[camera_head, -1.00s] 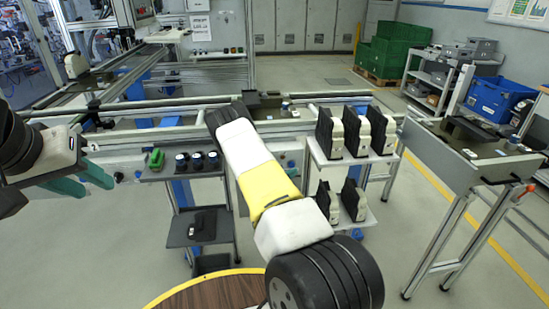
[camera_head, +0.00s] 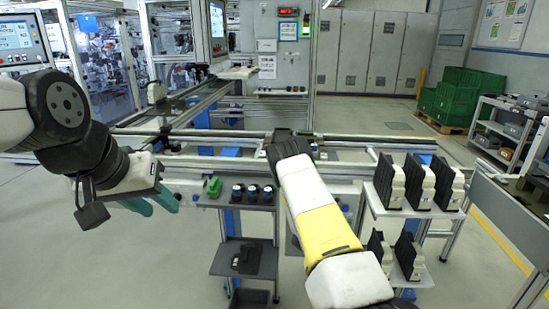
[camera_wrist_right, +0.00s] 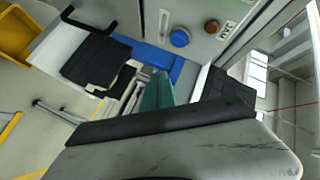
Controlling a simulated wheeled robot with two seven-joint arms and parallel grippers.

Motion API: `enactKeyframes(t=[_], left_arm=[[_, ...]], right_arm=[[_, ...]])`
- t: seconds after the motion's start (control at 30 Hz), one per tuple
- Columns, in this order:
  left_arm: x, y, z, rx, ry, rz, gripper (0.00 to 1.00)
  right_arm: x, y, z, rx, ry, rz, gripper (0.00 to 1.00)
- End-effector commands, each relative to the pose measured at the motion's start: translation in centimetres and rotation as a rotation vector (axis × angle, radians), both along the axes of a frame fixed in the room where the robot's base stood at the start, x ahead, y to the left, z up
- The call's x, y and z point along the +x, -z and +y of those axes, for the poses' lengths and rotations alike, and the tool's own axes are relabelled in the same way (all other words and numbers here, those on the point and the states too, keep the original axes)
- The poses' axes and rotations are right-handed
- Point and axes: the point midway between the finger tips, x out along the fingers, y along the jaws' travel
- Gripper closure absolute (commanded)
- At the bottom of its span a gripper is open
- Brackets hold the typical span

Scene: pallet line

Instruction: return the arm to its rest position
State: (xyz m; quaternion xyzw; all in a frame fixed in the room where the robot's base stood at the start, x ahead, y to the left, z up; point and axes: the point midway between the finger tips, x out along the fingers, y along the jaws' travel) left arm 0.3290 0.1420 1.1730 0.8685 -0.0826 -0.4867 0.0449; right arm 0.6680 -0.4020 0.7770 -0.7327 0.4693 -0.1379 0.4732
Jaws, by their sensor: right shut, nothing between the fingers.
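My left gripper (camera_head: 152,202) hangs at the left in the head view. Its two teal fingers are apart and empty, in front of the bench's left part. My right arm (camera_head: 320,216), white with a yellow band, reaches from the lower right towards the conveyor bench. Its gripper is hidden in the head view behind its own arm. In the right wrist view, the right gripper's teal fingers (camera_wrist_right: 158,92) are together with nothing between them.
A rack (camera_head: 420,209) with several black-and-white units stands right of my right arm. A small shelf with a green object (camera_head: 214,187) and several round dark parts is left of it. Green crates (camera_head: 455,98) stand at the back right. A blue button (camera_wrist_right: 180,38) shows in the right wrist view.

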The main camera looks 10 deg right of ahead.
Motion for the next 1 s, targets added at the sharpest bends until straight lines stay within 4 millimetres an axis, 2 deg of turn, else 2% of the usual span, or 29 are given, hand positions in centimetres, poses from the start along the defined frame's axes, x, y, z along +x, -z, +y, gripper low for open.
enactKeyframes(t=[0.17,0.33,0.47,0.57,0.67,0.77,0.87,1.0], left_arm=[[0.0,0.0,0.0,0.000,0.000,0.000,0.64],[0.0,0.0,0.0,0.000,0.000,0.000,0.64],[0.0,0.0,0.0,0.000,0.000,0.000,0.64],[0.0,0.0,0.0,0.000,0.000,0.000,0.64],[0.0,0.0,0.0,0.000,0.000,0.000,0.64],[0.0,0.0,0.0,0.000,0.000,0.000,0.64],[0.0,0.0,0.0,0.000,0.000,0.000,0.64],[0.0,0.0,0.0,0.000,0.000,0.000,0.64]], right_arm=[[2.4,-3.7,1.9,0.112,-0.066,0.052,1.00],[4.5,-9.4,6.1,0.255,-0.229,0.149,1.00],[4.8,-14.5,9.8,0.327,-0.390,0.222,1.00],[4.1,-18.7,12.8,0.359,-0.529,0.275,1.00],[2.6,-22.9,15.7,0.367,-0.676,0.329,1.00],[0.2,-27.0,18.6,0.350,-0.829,0.382,1.00],[-3.1,-30.7,21.1,0.308,-0.982,0.439,1.00],[-8.7,-35.2,24.0,0.212,-1.184,0.525,1.00]])
